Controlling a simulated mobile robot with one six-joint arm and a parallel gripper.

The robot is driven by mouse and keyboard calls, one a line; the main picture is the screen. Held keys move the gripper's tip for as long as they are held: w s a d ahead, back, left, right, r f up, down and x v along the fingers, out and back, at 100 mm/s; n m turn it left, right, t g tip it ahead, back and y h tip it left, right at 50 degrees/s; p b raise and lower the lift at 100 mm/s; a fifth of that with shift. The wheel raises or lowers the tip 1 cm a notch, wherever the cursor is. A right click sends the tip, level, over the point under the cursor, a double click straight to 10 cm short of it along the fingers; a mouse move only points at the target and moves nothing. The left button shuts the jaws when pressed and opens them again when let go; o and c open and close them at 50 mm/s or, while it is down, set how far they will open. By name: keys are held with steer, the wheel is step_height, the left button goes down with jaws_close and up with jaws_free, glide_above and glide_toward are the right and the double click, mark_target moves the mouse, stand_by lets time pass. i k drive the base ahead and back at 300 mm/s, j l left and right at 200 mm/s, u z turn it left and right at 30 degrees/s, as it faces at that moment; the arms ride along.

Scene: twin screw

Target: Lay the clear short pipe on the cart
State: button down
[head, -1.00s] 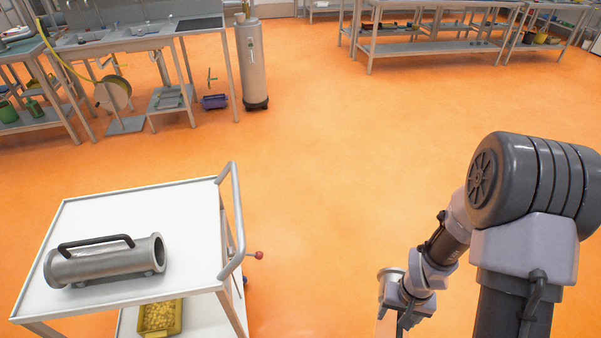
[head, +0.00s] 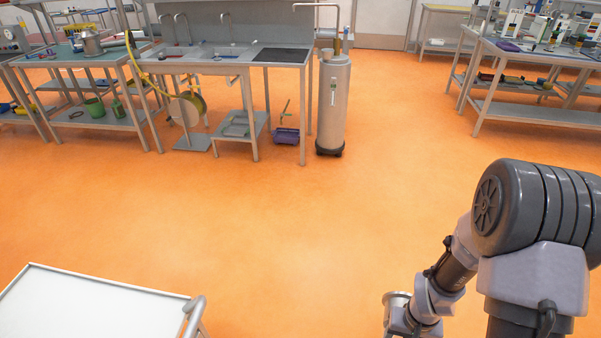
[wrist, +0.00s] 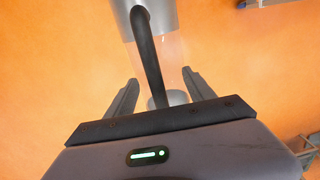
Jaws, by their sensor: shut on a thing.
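The clear short pipe (wrist: 174,60) is in my gripper (wrist: 160,77) in the wrist view. It has metal ends, a see-through middle and a black curved handle (wrist: 148,60) between the fingers. The white-topped cart (head: 90,308) is at the lower left of the head view, apart from the pipe. Only its far part shows, and that part is bare.
The cart's grey push handle (head: 194,315) rises at its right side. Open orange floor (head: 270,220) lies ahead. Farther off are a sink bench (head: 220,60), a steel cylinder (head: 333,100), and a loaded table (head: 535,50) at the upper right.

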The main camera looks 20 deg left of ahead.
mark_target(74, 314)
steer(key=i+j+u, duration=0.15)
steer(key=i+u, duration=0.65)
steer(key=i+l+u, duration=0.15)
steer(key=i+u, duration=0.25)
steer(key=i+l+u, duration=0.25)
steer(key=u, duration=0.15)
steer(key=i, duration=0.1)
